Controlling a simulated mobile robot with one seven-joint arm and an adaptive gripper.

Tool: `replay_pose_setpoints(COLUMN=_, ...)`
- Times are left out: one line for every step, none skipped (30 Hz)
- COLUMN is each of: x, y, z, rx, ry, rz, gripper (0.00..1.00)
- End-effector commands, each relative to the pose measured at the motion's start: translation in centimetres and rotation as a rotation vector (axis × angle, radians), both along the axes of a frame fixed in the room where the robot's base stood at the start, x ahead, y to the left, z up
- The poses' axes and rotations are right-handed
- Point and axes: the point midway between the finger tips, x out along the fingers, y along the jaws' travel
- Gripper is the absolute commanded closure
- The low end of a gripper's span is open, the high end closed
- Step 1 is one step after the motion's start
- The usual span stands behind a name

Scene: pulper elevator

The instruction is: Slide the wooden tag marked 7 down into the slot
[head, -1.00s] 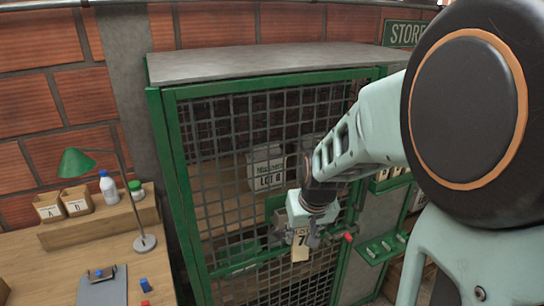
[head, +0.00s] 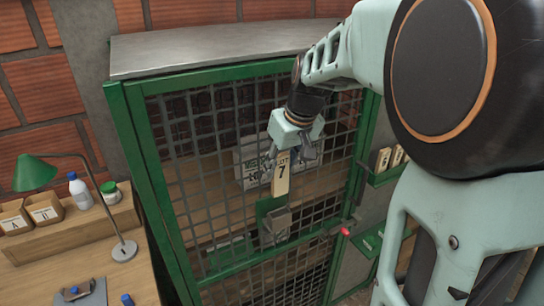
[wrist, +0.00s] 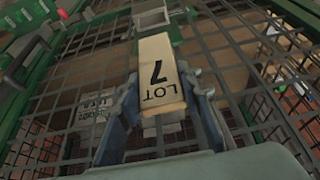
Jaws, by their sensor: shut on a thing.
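The wooden tag (head: 281,176), pale and marked LOT 7, hangs upright in my gripper (head: 296,152). In the wrist view the tag (wrist: 160,72) sits between both fingers (wrist: 164,100), its print upside down there. My gripper is shut on its upper part. The slot is in a small grey metal holder (head: 276,225) on a green plate of the mesh door. The tag's lower end appears just above the holder, apart from it in the head view. The holder (wrist: 151,17) shows beyond the tag's far end in the wrist view. The slot's opening is not clear.
The green-framed mesh door (head: 222,150) stands close behind the gripper. A red knob (head: 345,231) is right of the holder. More tags stand on a green rack (head: 386,172) at the right. A wooden bench (head: 75,255) with a green lamp (head: 36,172) is at the left.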

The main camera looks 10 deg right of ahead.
Motion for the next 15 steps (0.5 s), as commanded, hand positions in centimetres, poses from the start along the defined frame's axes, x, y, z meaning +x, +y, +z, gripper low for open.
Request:
replay_pose_setpoints(x=0.0, y=0.0, z=-0.1, rx=0.0, ry=-0.001, rz=0.0, gripper=0.91)
replay_pose_setpoints(x=0.0, y=0.0, z=-0.1, rx=0.001, ry=-0.002, rz=0.0, gripper=0.91)
replay_pose_setpoints(x=0.0, y=0.0, z=-0.3, rx=0.001, ry=-0.001, rz=0.0, gripper=0.91)
replay_pose_setpoints(x=0.0, y=0.0, z=-0.5, rx=0.001, ry=-0.001, rz=0.0, gripper=0.91)
replay_pose_setpoints(x=0.0, y=0.0, z=-0.7, rx=0.001, ry=-0.001, rz=0.0, gripper=0.91)
replay_pose_setpoints(x=0.0, y=0.0, z=-0.9, rx=0.001, ry=-0.001, rz=0.0, gripper=0.91)
replay_pose_setpoints(x=0.0, y=0.0, z=-1.2, rx=0.001, ry=-0.001, rz=0.0, gripper=0.91)
replay_pose_setpoints(x=0.0, y=0.0, z=-1.4, rx=0.001, ry=-0.001, rz=0.0, gripper=0.91)
replay_pose_setpoints(x=0.0, y=0.0, z=-1.8, rx=0.001, ry=-0.001, rz=0.0, gripper=0.91)
replay_pose_setpoints(x=0.0, y=0.0, z=-2.1, rx=0.001, ry=-0.001, rz=0.0, gripper=0.91)
replay_pose_setpoints(x=0.0, y=0.0, z=-2.4, rx=0.001, ry=-0.001, rz=0.0, gripper=0.91)
replay_pose_setpoints(x=0.0, y=0.0, z=-2.8, rx=0.0, ry=-0.001, rz=0.0, gripper=0.91)
replay_pose_setpoints(x=0.0, y=0.0, z=-3.1, rx=0.001, ry=-0.001, rz=0.0, gripper=0.91)
replay_pose_setpoints(x=0.0, y=0.0, z=-3.4, rx=0.0, ry=-0.001, rz=0.0, gripper=0.91)
replay_pose_setpoints(x=0.0, y=0.0, z=-3.8, rx=0.0, ry=-0.001, rz=0.0, gripper=0.91)
